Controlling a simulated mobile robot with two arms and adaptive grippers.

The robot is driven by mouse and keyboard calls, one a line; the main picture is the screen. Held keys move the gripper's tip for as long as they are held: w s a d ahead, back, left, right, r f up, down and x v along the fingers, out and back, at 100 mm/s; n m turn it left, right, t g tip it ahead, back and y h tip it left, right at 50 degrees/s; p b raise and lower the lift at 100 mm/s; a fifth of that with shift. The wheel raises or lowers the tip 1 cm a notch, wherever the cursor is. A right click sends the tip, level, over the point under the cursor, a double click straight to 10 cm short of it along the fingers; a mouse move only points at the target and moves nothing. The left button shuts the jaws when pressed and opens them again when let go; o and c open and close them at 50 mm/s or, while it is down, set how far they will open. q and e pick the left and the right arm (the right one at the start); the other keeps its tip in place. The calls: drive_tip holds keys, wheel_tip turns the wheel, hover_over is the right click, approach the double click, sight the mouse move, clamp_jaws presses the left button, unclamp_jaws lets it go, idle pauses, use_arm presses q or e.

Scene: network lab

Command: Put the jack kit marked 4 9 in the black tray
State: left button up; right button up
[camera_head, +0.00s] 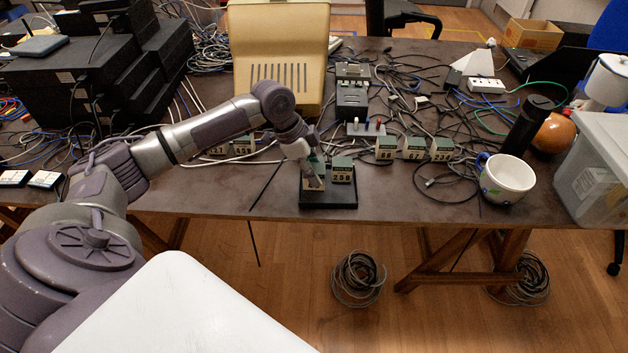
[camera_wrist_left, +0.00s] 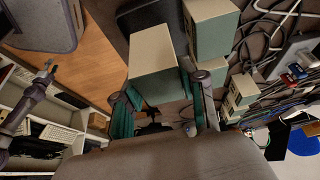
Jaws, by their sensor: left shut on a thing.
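The black tray (camera_head: 332,206) lies at the table's front edge in the head view. A cream-and-green jack kit marked 250 (camera_head: 342,171) stands in its right part. My left gripper (camera_head: 312,163) points down over the tray's left part, shut on another cream jack kit (camera_head: 313,184). The arm partly covers that kit, and its number is unreadable. In the left wrist view the held kit (camera_wrist_left: 153,62) sits between the green finger pads of the left gripper (camera_wrist_left: 165,103). I cannot tell whether it touches the tray. What seems to be my right gripper (camera_wrist_left: 47,70) shows small there.
Kits marked 68 (camera_head: 385,150), 67 (camera_head: 414,149) and 234 (camera_head: 441,150) stand right of the tray. Two more kits (camera_head: 243,146) stand behind my left arm. A white mug (camera_head: 507,181) is at the right. Cables cover the table's back.

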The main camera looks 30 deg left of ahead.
use_arm(q)
wheel_tip(320, 180, down, 4)
drive_tip(key=shift+r, duration=0.25)
drive_tip(key=shift+f, duration=0.25)
use_arm(e)
drive_tip(key=shift+w+a+r, duration=0.1)
drive_tip(key=shift+w+r, duration=0.05)
drive_tip(key=shift+w, duration=0.7)
use_arm(q)
drive_tip(key=o, duration=0.9)
drive_tip(key=shift+f, duration=0.1)
use_arm(e)
drive_tip(key=shift+s, duration=0.15)
use_arm(q)
drive_tip(key=shift+r, duration=0.2)
drive_tip(key=v, duration=1.2)
drive_tip(key=shift+d, duration=0.15)
use_arm(e)
drive_tip(key=shift+s, duration=0.15)
